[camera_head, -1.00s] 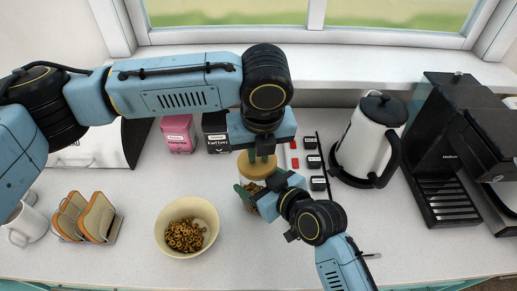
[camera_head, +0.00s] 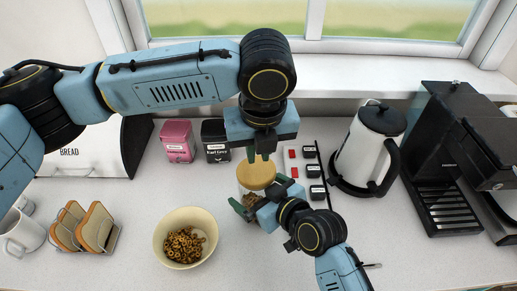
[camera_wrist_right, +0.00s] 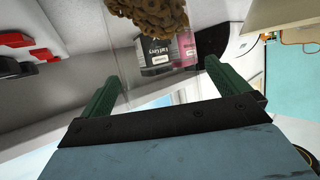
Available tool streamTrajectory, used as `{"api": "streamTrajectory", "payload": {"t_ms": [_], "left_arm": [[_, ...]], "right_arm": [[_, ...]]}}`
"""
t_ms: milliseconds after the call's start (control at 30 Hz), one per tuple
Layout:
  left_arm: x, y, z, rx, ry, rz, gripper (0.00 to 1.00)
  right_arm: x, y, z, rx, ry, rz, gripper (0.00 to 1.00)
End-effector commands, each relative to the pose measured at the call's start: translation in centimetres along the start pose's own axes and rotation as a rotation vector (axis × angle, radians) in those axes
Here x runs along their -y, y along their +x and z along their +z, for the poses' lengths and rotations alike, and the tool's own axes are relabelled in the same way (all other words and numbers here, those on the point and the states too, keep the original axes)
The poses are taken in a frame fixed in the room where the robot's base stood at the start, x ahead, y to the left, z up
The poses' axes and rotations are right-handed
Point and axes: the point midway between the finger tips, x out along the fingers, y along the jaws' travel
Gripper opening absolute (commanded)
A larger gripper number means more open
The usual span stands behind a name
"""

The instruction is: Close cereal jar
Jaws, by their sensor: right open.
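The cereal jar (camera_head: 250,200) stands on the counter, its tan round lid (camera_head: 257,175) on top. Some cereal (camera_wrist_right: 150,12) shows inside the clear jar in the right wrist view. My left gripper (camera_head: 258,156) points down just behind and above the lid. My right gripper (camera_head: 260,196) comes from the front right, low at the jar. Its fingers are apart, one on each side of the jar; they also show in the right wrist view (camera_wrist_right: 160,85).
A cereal bowl (camera_head: 160,240) is left of the jar. Pink and black tea boxes (camera_head: 177,142) stand behind. A row of small black and red items (camera_head: 312,170), a white kettle (camera_head: 360,150) and a black coffee machine (camera_head: 445,170) stand right. A toast rack (camera_head: 85,228) is far left.

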Motion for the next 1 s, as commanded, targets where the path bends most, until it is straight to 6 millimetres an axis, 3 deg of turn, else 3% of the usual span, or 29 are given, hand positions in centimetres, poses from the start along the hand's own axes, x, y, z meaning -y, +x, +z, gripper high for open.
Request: {"api": "streamTrajectory", "payload": {"t_ms": [267, 700, 1000], "left_arm": [[0.0, -0.1, 0.0, 0.000, 0.000, 0.000, 0.15], [0.0, -0.3, 0.1, 0.000, 0.000, 0.000, 0.15], [0.0, -0.3, 0.1, 0.000, 0.000, 0.000, 0.15]], "right_arm": [[0.0, -2.0, 0.0, -0.001, -0.002, 0.001, 1.00], [0.0, -11.2, 0.1, 0.002, -0.003, -0.001, 1.00], [0.0, -13.4, 0.0, 0.000, 0.000, 0.000, 1.00]]}}
